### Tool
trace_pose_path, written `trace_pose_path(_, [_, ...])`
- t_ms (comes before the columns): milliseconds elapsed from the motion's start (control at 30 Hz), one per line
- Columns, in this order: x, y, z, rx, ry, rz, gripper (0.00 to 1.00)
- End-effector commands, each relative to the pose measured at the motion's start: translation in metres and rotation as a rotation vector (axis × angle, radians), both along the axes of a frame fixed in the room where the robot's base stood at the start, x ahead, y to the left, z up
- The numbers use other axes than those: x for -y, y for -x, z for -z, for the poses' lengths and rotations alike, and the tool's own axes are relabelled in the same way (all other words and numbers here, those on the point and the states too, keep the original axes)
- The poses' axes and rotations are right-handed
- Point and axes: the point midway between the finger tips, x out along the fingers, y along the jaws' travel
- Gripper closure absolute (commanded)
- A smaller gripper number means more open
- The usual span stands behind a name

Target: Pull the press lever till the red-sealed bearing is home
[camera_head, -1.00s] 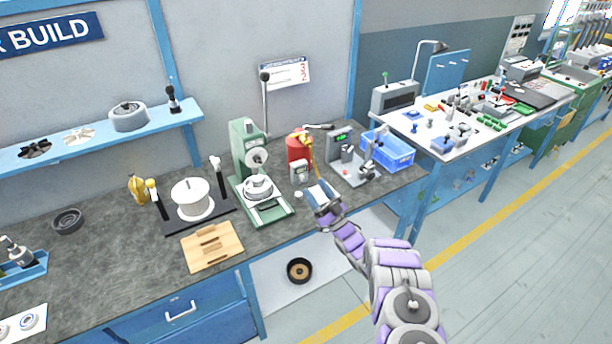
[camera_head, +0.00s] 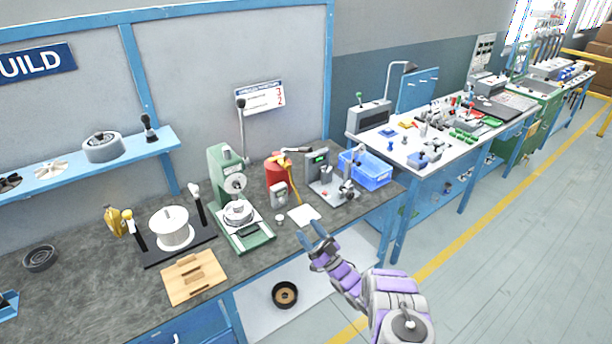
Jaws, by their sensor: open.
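The green arbor press (camera_head: 240,205) stands on the dark bench. Its press lever (camera_head: 242,130) stands nearly upright, with a dark knob at its top in front of the wall notice. A round pale metal part (camera_head: 238,212) sits on the press base under the ram. The red-sealed bearing cannot be made out at this size. My gripper (camera_head: 318,234) is open and empty. It is in front of the bench's front edge, right of the press and well below the lever knob, touching nothing that I can see.
Right of the press stand a red container (camera_head: 278,172), a small gauge box (camera_head: 279,194) and a grey test stand (camera_head: 328,180). A blue crate (camera_head: 368,172) is beyond. Left are a white spool (camera_head: 171,229) and a wooden block (camera_head: 194,277). The floor at right is clear.

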Motion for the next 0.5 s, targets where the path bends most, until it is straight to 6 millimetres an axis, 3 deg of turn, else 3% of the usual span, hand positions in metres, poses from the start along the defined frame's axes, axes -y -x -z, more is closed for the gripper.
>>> trace_pose_path(167, [0.0, -0.011, -0.007, -0.018, 0.029, 0.022, 0.36])
trace_pose_path(500, [0.016, -0.084, -0.053, -0.212, 0.259, 0.222, 0.36])
